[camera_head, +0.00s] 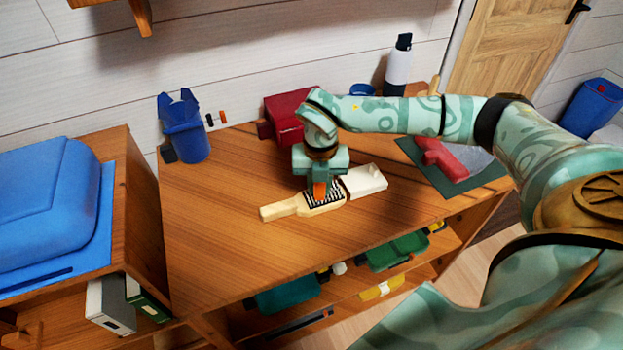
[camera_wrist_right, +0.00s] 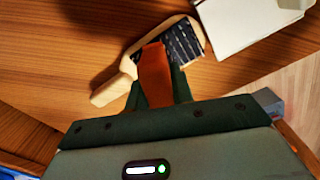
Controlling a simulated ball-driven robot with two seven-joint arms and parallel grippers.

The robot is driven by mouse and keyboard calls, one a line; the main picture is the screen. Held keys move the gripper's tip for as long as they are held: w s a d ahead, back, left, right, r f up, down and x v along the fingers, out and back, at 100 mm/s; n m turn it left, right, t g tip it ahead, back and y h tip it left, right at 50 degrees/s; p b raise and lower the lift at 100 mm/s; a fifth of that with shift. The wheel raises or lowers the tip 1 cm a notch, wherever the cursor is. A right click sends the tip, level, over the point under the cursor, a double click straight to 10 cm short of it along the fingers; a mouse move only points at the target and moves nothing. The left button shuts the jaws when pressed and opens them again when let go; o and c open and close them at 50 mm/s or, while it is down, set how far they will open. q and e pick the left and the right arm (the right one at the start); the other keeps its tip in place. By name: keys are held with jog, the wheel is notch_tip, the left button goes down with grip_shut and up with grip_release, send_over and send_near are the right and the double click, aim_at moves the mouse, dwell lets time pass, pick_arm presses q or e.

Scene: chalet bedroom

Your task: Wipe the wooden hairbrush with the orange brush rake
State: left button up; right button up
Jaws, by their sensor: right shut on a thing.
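The wooden hairbrush (camera_head: 280,211) lies on the wooden desk with its dark bristles facing up and its handle pointing left. It also shows in the right wrist view (camera_wrist_right: 112,90), handle to the lower left. My right gripper (camera_head: 319,190) points down over the bristle end and is shut on the orange brush rake (camera_head: 320,188). In the right wrist view the orange rake (camera_wrist_right: 155,75) sits between the fingers and overlaps the bristle pad. Whether its tip touches the bristles cannot be told. My left gripper is not in view.
A white open box (camera_head: 366,181) stands close beside the brush's right end. A red box (camera_head: 285,118) is behind, and a blue cup (camera_head: 185,135) stands at the back left. A dark mat with a red item (camera_head: 444,160) lies to the right. The desk's left front is clear.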

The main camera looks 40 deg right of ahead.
aim_at(339, 189)
jog(key=shift+s+d+p, duration=0.2)
jog(key=shift+d, duration=0.6)
jog(key=shift+s+d+p, duration=0.2)
jog(key=shift+s+d, duration=0.05)
jog(key=shift+d, duration=0.5)
jog(key=shift+s+d+p, duration=0.2)
jog(key=shift+d, duration=0.6)
jog(key=shift+f, duration=0.15)
jog(key=shift+w+a+p, duration=0.25)
jog(key=shift+a+p, duration=0.4)
jog(key=shift+a, duration=0.6)
jog(key=shift+c, duration=0.4)
jog(key=shift+w+a+p, duration=0.2)
jog(key=shift+w+a, duration=0.05)
jog(key=shift+a, duration=0.55)
jog(key=shift+w+a+p, duration=0.2)
jog(key=shift+a+p, duration=0.05)
jog(key=shift+a, duration=0.5)
jog(key=shift+w+a+p, duration=0.2)
jog(key=shift+w+a, duration=0.05)
jog(key=shift+a, duration=0.55)
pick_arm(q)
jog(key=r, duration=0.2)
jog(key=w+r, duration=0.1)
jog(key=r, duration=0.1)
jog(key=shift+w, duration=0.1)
